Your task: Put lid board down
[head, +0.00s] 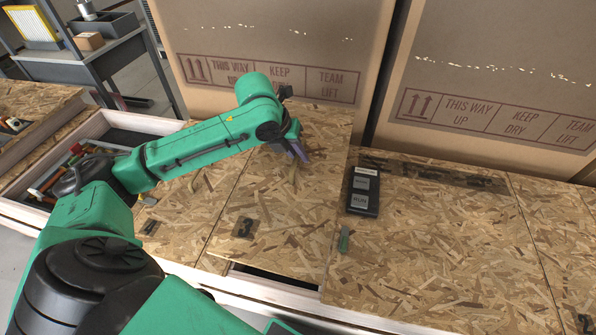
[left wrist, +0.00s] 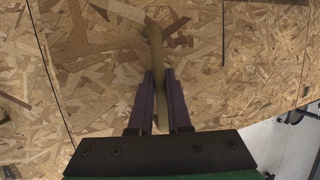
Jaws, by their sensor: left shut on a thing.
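The lid board (head: 290,220) is a chipboard panel marked 3 near its front edge. It sits out of line with its neighbours, and a dark gap shows under its front edge; I cannot tell its exact height. My left gripper (head: 298,152) is over the board's far part. In the left wrist view, my left gripper (left wrist: 158,75) is shut on the board's tan handle (left wrist: 156,50), which stands between the purple fingers. The board (left wrist: 100,90) fills much of that view. My right gripper is not in view.
A black device (head: 363,190) and a small green piece (head: 344,240) lie on the chipboard to the right. Large cardboard boxes (head: 480,100) stand close behind. An open compartment with tools (head: 70,170) is at left, and a grey shelf unit (head: 95,50) stands beyond.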

